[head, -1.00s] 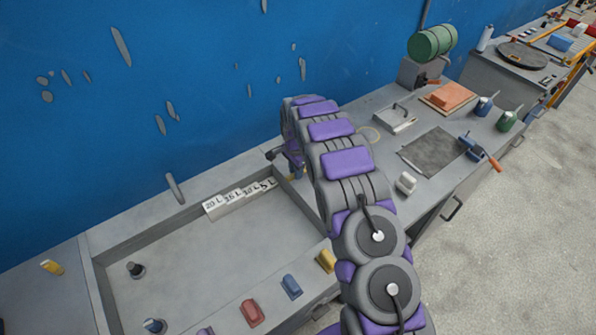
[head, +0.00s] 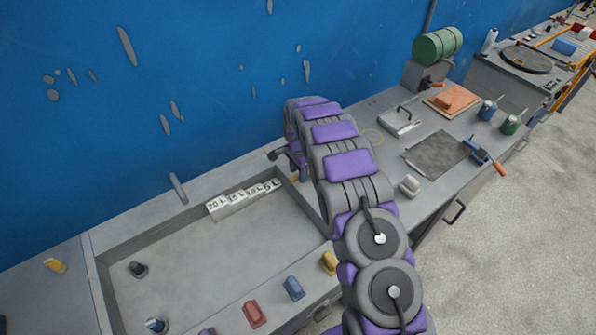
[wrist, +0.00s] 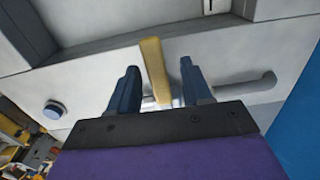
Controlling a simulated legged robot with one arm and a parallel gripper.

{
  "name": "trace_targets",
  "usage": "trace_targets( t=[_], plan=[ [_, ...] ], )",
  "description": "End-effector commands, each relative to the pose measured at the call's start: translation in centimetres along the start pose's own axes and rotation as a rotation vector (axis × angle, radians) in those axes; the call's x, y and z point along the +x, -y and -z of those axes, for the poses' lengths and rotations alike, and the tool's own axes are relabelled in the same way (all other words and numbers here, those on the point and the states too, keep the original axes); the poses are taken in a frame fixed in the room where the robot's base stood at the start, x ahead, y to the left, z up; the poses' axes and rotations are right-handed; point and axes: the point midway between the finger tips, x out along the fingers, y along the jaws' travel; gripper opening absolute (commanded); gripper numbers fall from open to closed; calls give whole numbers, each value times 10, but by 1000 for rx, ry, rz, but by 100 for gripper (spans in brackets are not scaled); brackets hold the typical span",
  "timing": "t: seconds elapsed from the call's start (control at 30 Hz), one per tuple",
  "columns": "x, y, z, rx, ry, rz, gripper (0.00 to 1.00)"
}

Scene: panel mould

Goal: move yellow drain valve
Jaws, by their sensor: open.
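The yellow drain valve's flat lever (wrist: 155,68) shows in the wrist view, standing between the two dark blue fingers. My gripper (wrist: 157,82) is open around the lever, with gaps visible on both sides. A grey pipe or spout (wrist: 245,86) extends to the right of the lever. In the head view, my gripper (head: 298,172) is low over the ledge at the right end of the sunken tray, and I cannot make out the valve there, partly because my arm covers that area.
The sunken grey tray (head: 210,262) has volume labels (head: 240,198) along its back edge. Coloured blocks, including a yellow one (head: 328,262), sit on its front ledge. The blue wall (head: 200,80) is close behind. A green cylinder (head: 437,45) and tools stand on the bench to the right.

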Motion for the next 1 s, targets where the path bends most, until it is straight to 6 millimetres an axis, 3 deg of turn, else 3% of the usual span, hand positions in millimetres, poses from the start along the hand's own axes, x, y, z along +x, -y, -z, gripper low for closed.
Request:
trace_targets(
  t=[0.13, 0.27, 0.7, 1.0],
  plan=[
    [-5, 0, 1, 0, 0, 1, 49],
    [-23, 1, 1, 0, -2, 4, 49],
    [-120, 3, -1, 0, -4, 6, 49],
    [-164, 3, -2, 0, -2, -1, 49]
  ],
)
